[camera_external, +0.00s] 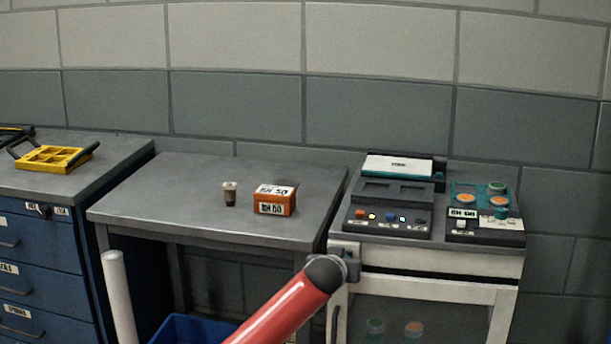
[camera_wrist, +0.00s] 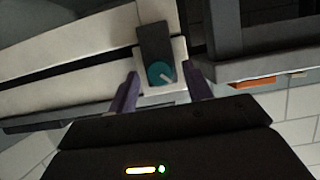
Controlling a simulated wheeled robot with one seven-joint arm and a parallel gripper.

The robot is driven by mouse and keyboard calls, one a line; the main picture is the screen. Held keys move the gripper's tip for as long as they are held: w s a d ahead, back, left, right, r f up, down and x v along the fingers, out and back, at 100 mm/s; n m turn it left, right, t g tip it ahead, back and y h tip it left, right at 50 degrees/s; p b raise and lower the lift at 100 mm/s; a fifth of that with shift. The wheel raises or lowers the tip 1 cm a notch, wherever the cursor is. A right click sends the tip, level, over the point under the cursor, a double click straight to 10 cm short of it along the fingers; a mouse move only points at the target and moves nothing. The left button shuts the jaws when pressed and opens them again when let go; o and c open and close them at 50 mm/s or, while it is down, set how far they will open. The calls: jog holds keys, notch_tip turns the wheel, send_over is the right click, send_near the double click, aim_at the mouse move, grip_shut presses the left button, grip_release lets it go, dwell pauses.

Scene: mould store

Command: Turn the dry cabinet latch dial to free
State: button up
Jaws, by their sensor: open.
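The dry cabinet (camera_external: 425,262) stands at the right in the external view, with a white frame and a glazed door. Its latch dial (camera_wrist: 160,72) shows in the wrist view as a round teal knob with a pale pointer, on a dark plate. The pointer slants to the lower right in that view; no mark for free is readable. My gripper (camera_wrist: 163,80) is open, one finger on each side of the dial, apparently not touching it. In the external view my red arm reaches the cabinet's upper left corner and hides the dial.
A grey table (camera_external: 180,195) left of the cabinet holds a small cup (camera_external: 230,194) and an orange box (camera_external: 275,202). Devices with knobs (camera_external: 390,215) stand on the cabinet top. A blue drawer unit (camera_external: 40,250) carries a yellow tray (camera_external: 55,158). A blue bin (camera_external: 185,328) is below the table.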

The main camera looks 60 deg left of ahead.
jog(key=shift+w+a+f, duration=0.1)
jog(key=shift+w+a, duration=0.05)
jog(key=shift+c, duration=0.3)
jog(key=c, duration=0.9)
jog(key=shift+w+d+f+m+g+y+b, duration=0.1)
jog(key=shift+m+g+y+b, duration=0.3)
jog(key=shift+m+y, duration=1.15)
jog(key=shift+w+d+f+m+g+y+b, duration=0.2)
jog(key=shift+m+g+y, duration=0.4)
jog(key=shift+m, duration=1.9)
jog(key=shift+s+f+m+g+y+b, duration=0.1)
jog(key=shift+m+g+y+b, duration=0.3)
jog(key=shift+m+y, duration=1.15)
jog(key=shift+m+h, duration=0.4)
jog(key=shift+m, duration=0.3)
